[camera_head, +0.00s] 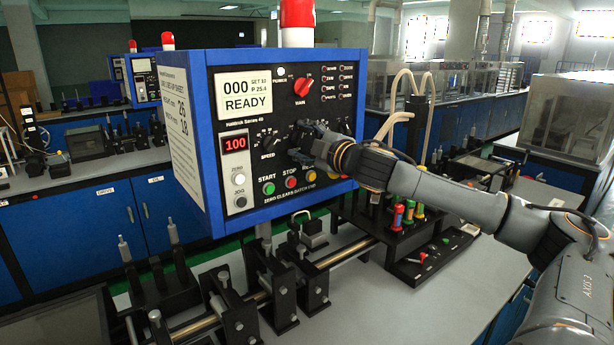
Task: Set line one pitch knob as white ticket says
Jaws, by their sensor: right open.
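My right gripper (303,146) is open at the panel, right of the SPEED knob (269,141). It covers the panel part behind it, so the pitch knob is not clearly visible. I cannot tell whether its fingers touch a knob. My left gripper is not in view.
A red MAIN knob (303,87) sits above my gripper. START (268,188) and STOP (291,182) buttons lie below. A black rack (425,262) with coloured tools stands on the bench at right; rollers and shafts stand below the box.

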